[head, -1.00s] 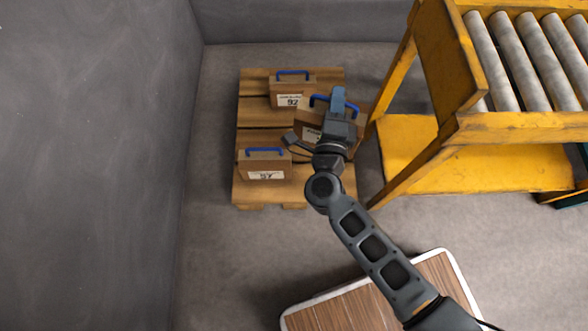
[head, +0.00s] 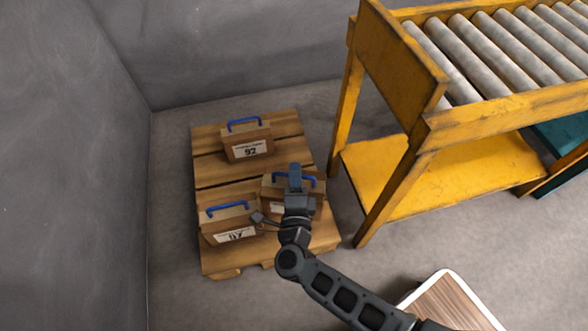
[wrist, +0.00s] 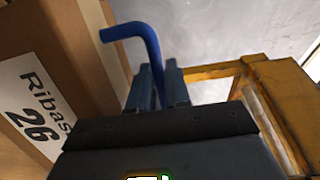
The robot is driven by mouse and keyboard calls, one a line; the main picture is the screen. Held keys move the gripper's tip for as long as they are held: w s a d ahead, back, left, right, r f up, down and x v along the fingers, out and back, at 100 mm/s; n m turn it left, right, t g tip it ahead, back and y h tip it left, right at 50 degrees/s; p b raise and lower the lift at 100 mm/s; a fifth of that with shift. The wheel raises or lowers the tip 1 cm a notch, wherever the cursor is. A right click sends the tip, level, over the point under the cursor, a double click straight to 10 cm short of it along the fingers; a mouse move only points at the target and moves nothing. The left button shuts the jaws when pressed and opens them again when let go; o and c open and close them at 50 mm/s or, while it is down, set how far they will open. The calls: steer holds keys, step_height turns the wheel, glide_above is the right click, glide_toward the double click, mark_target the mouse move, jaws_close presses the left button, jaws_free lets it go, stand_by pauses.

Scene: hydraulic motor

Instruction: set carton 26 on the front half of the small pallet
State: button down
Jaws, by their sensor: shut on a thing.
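Carton 26 is a brown box with a blue handle and a white label reading "26" in the wrist view (wrist: 42,110). My gripper (wrist: 158,85) is shut on its blue handle. In the head view my gripper (head: 295,172) is over the carton (head: 312,205) at the front right of the small wooden pallet (head: 222,262). My wrist hides part of the carton. I cannot tell whether its base touches the pallet. A carton labelled 97 or 57 (head: 230,222) sits front left on the pallet. Carton 92 (head: 246,142) stands toward the back.
A yellow roller conveyor frame (head: 395,190) stands close to the right of the pallet. Grey walls (head: 60,150) are at left and behind. A wood-topped, white-edged surface (head: 450,305) is at lower right. The pallet's back right is bare.

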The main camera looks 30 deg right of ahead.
steer(key=shift+f+b, duration=1.7)
steer(key=shift+f, duration=1.95)
steer(key=c, duration=1.1)
jaws_free()
steer(key=shift+f, duration=0.15)
steer(key=shift+s+a+r, duration=0.1)
steer(key=shift+s+r, duration=0.05)
steer(key=shift+r, duration=0.05)
steer(key=p+v, duration=0.2)
steer(key=v, duration=0.9)
steer(key=shift+s+a+p, duration=0.15)
steer(key=shift+s+p, duration=0.15)
steer(key=shift+s, duration=0.05)
